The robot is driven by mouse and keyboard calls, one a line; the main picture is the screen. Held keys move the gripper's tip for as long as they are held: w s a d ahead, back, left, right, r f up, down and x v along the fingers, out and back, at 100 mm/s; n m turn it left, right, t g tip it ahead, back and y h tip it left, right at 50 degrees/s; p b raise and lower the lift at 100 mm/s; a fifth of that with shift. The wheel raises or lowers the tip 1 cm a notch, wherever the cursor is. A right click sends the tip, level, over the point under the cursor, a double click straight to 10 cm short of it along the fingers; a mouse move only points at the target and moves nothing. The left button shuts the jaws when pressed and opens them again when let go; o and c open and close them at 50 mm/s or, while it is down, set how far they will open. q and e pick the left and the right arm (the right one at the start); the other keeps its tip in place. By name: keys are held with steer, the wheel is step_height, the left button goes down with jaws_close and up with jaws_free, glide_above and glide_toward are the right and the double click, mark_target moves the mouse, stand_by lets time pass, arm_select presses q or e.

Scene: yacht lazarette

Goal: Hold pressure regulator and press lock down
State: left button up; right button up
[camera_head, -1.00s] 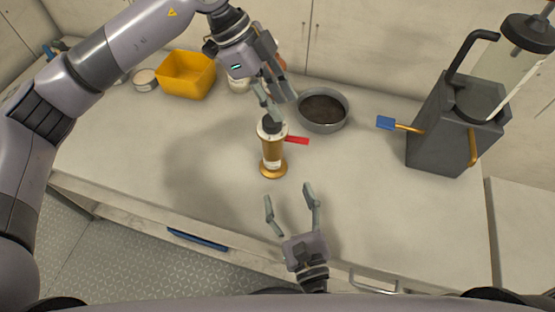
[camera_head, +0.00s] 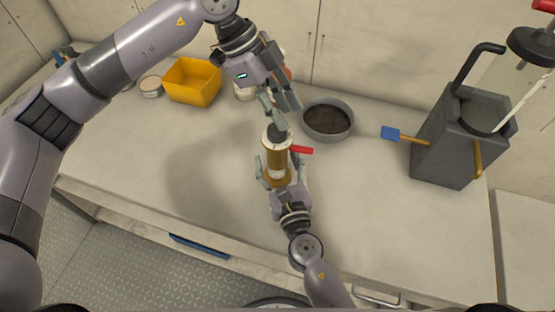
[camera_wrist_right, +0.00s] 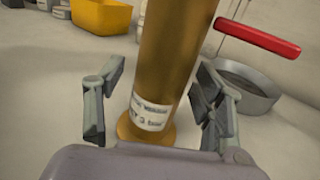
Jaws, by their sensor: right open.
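The pressure regulator (camera_head: 277,158) stands upright on the counter, a brass cylinder with a white collar, dark top knob, red lever (camera_head: 301,150) and flared base. Its brass body (camera_wrist_right: 170,60) and label fill the middle of the right wrist view. My right gripper (camera_head: 273,168) is open, with one finger on each side of the lower body; gaps show beside the body in the wrist view (camera_wrist_right: 158,115). My left gripper (camera_head: 284,112) points down from above, fingertips close to the top knob. Whether it touches the knob, and how far its fingers are apart, is unclear.
A yellow bin (camera_head: 192,82) and a small round tin (camera_head: 150,86) stand at the back left. A grey round pan (camera_head: 328,120) sits right behind the regulator. A dark grey device (camera_head: 452,140) with a blue-ended lever (camera_head: 391,133) stands at right. The front counter is clear.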

steer(key=shift+c, duration=0.6)
jaws_close()
stand_by(0.3)
